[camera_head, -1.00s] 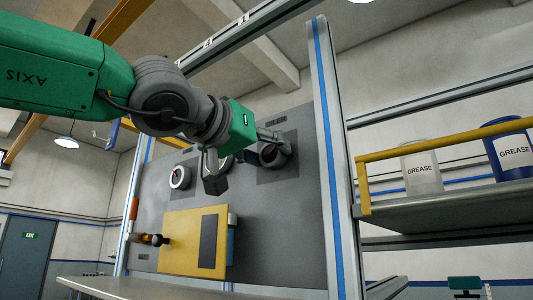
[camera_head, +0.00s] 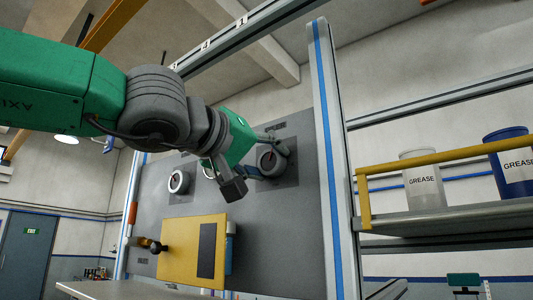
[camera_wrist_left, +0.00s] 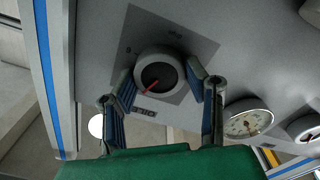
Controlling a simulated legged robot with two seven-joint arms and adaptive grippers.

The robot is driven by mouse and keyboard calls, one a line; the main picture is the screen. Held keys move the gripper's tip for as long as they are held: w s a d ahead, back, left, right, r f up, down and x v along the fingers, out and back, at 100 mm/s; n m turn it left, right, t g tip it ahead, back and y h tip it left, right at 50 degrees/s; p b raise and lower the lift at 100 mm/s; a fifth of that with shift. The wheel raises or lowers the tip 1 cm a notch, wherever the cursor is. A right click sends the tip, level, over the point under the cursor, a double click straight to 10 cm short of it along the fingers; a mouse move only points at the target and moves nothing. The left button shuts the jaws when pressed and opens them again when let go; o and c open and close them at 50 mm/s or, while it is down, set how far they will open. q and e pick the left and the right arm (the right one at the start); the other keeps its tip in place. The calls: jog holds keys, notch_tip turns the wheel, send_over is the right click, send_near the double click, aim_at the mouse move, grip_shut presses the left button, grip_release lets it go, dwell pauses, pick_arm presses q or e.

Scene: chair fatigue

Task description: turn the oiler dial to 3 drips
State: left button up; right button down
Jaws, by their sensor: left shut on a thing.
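The oiler dial (camera_head: 272,163) is a round dark knob with a pale rim on a darker square plate, at the upper right of the grey panel (camera_head: 285,235). My left gripper (camera_head: 258,165) reaches it from the left, one finger above and one below-left. In the left wrist view the dial (camera_wrist_left: 160,78) sits between the two fingers, and the gripper (camera_wrist_left: 158,74) is shut on its rim. A red pointer on its face points down-left in that view. My right gripper is not in view.
A white-faced gauge (camera_head: 179,182) is on the panel to the left; the wrist view shows a gauge (camera_wrist_left: 248,122) close by the right finger. A yellow box (camera_head: 178,250) juts out below. A post (camera_head: 335,170) and a shelf with grease buckets (camera_head: 422,180) stand at right.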

pick_arm(q)
jog(key=n+p, duration=0.1)
jog(key=n, duration=0.3)
jog(key=shift+w, duration=0.1)
jog(key=shift+f+n+p, duration=0.15)
jog(key=shift+n+p, duration=0.3)
jog(key=shift+n, duration=1.75)
jog(key=o, duration=1)
jog(key=shift+f, duration=0.1)
jog(key=shift+o, duration=0.7)
jog(key=shift+w, duration=0.2)
